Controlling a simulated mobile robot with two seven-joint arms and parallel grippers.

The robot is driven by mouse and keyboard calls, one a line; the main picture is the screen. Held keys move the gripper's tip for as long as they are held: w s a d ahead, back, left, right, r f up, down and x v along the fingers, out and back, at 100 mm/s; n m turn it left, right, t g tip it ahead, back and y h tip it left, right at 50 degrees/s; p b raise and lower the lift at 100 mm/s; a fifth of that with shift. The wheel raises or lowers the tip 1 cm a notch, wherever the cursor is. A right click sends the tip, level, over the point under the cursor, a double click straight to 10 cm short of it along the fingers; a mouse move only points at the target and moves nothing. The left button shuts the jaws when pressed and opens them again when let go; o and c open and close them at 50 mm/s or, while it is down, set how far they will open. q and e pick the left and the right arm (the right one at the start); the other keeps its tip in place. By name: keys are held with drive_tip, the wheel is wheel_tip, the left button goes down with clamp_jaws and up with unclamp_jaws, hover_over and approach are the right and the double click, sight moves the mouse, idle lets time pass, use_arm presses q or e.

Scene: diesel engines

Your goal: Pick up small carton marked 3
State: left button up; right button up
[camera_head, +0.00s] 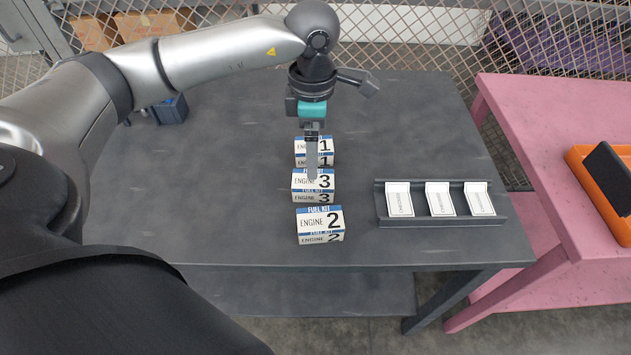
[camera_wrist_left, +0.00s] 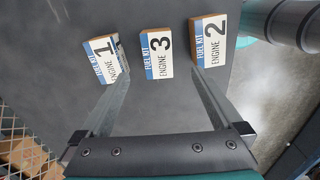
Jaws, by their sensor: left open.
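The small carton marked 3 (camera_head: 325,189) stands on the grey table between the carton marked 1 (camera_head: 325,147) and the carton marked 2 (camera_head: 320,225). Each is white with a blue stripe. My left gripper (camera_head: 312,172) is above the cartons, with its fingertips in front of part of carton 3 in the head view. In the left wrist view the gripper (camera_wrist_left: 160,85) is open and empty, and carton 3 (camera_wrist_left: 157,54) lies ahead between the fingers. The left finger overlaps the edge of carton 1 (camera_wrist_left: 106,60); the right finger reaches near carton 2 (camera_wrist_left: 209,41). My right gripper is not seen.
A dark tray (camera_head: 441,221) with three white cards stands to the right of the cartons. A blue bin (camera_head: 172,110) is at the table's back left. A pink table (camera_head: 560,180) with an orange tray stands at right.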

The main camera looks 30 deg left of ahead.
sight(313, 186)
use_arm(q)
wheel_tip(313, 186, down, 4)
drive_tip(key=shift+r, duration=0.2)
drive_tip(key=shift+f, duration=0.85)
drive_tip(key=f, duration=0.2)
drive_tip(key=f+b, duration=0.1)
drive_tip(key=f, duration=0.1)
drive_tip(key=shift+w+a+f, duration=0.1)
drive_tip(key=shift+w+f, duration=0.1)
drive_tip(key=shift+f, duration=0.2)
use_arm(e)
drive_tip(key=shift+w+f, duration=0.45)
drive_tip(key=shift+w, duration=0.2)
use_arm(q)
drive_tip(key=shift+c, duration=0.4)
drive_tip(key=shift+c, duration=0.7)
drive_tip(key=c, duration=1.3)
clamp_jaws()
use_arm(e)
drive_tip(key=shift+s, duration=0.1)
